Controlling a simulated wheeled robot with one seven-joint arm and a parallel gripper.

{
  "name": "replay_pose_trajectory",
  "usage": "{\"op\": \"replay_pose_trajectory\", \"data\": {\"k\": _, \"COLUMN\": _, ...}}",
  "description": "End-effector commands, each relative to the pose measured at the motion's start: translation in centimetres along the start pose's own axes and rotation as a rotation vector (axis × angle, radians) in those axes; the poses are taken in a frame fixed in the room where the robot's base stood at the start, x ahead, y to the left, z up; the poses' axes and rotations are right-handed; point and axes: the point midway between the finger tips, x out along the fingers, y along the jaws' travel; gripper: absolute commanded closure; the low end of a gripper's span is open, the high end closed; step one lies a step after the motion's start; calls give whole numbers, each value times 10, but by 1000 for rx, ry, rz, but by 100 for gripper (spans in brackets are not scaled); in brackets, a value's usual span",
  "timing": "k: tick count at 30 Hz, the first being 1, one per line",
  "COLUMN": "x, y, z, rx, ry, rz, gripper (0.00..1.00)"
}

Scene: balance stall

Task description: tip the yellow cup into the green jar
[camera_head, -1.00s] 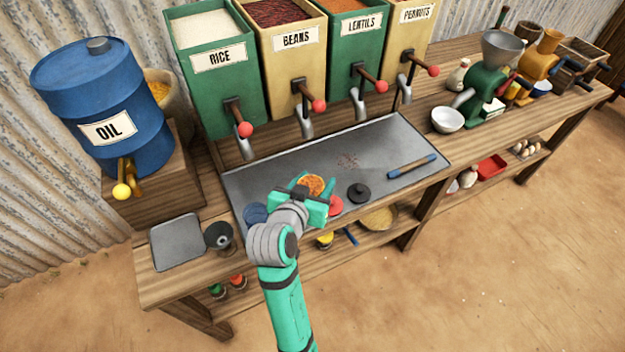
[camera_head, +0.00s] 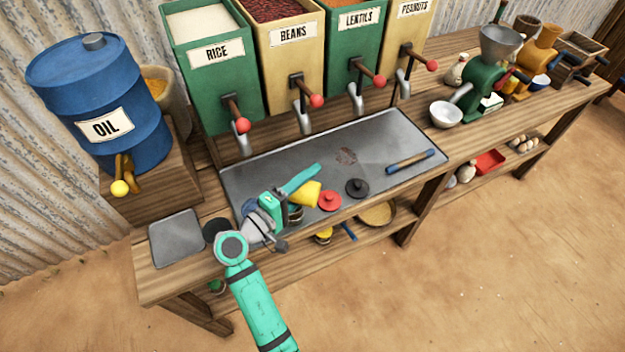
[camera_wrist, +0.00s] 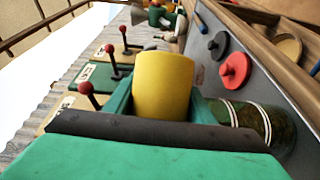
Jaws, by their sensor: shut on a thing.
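The yellow cup (camera_head: 306,194) is held over the front of the metal tray, tipped well over onto its side. My gripper (camera_head: 299,186) is shut on it; in the wrist view the cup (camera_wrist: 162,85) sits between the teal fingers. The green jar (camera_head: 295,213) stands just below the cup and is mostly hidden by my gripper. In the wrist view the jar (camera_wrist: 262,123) shows white bands and dark green glass, close beside the cup. The cup's mouth and contents are hidden, and I cannot see anything falling.
A red lid (camera_head: 330,201) and a black lid (camera_head: 357,189) lie right of the jar. A blue-ended rod (camera_head: 410,161) lies farther right on the tray (camera_head: 290,158). Dispensers with red-knobbed levers (camera_head: 317,101) stand behind.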

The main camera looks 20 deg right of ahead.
Motion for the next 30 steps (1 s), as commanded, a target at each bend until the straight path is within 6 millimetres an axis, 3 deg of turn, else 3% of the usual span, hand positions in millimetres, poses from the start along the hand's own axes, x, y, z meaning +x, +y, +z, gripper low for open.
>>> {"op": "replay_pose_trajectory", "data": {"k": 15, "x": -7, "y": 6, "z": -16, "rx": -339, "ry": -1, "rz": 155, "gripper": 78}}
{"op": "replay_pose_trajectory", "data": {"k": 30, "x": -10, "y": 7, "z": -22, "rx": -450, "ry": -2, "rz": 204, "gripper": 78}}
